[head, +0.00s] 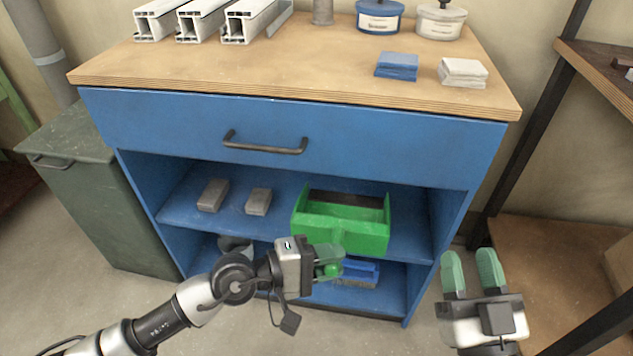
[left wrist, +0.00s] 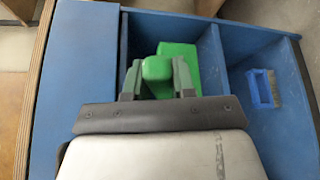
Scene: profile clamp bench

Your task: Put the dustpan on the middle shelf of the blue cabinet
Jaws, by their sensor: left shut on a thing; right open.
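The green dustpan (head: 345,222) is at the right part of the middle shelf (head: 270,222) of the blue cabinet (head: 400,145), its open pan facing up. My left gripper (head: 328,262) is shut on the dustpan's handle, in front of the shelf. In the left wrist view the green handle (left wrist: 158,70) sits between the fingers, with the pan behind it. Whether the pan rests fully on the shelf I cannot tell. My right gripper (head: 472,270) is open and empty, in front of the cabinet's right side.
Two grey blocks (head: 213,195) (head: 258,201) lie on the middle shelf's left part. A blue brush (head: 360,272) lies on the bottom shelf. A closed drawer (head: 190,130) is above. Profiles, tins and cloths stand on the wooden top (head: 270,75). A dark green bin (head: 90,200) stands left.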

